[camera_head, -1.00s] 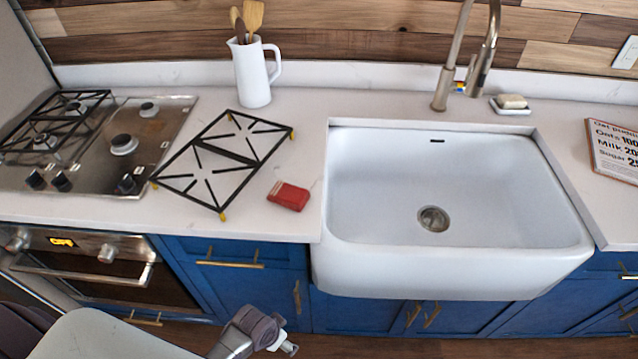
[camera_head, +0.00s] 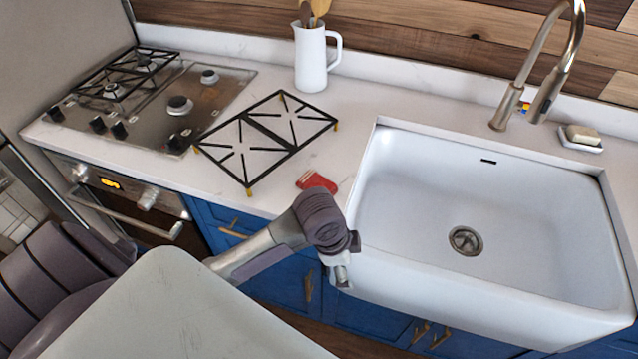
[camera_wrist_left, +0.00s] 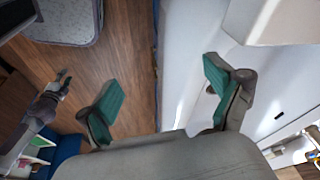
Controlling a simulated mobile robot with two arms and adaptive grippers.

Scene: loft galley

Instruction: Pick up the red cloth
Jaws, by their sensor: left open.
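The red cloth (camera_head: 316,181) is a small folded piece lying on the white counter, between the black pan grate and the sink. My left wrist stands just in front of it and may cover its lower edge. My left gripper (camera_head: 341,272) hangs below the wrist, in front of the counter edge by the sink's left corner, apart from the cloth. In the left wrist view its teal-padded fingers (camera_wrist_left: 162,96) are spread and empty. The cloth does not show there. What looks like my right gripper (camera_wrist_left: 62,80) is small at the left of that view; its jaws are unclear.
The black grate (camera_head: 266,140) lies left of the cloth, beside the steel hob (camera_head: 150,95). The deep white sink (camera_head: 480,200) is at the right, with its tall faucet (camera_head: 535,85). A white pitcher (camera_head: 311,58) with wooden utensils stands behind. Bare counter surrounds the cloth.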

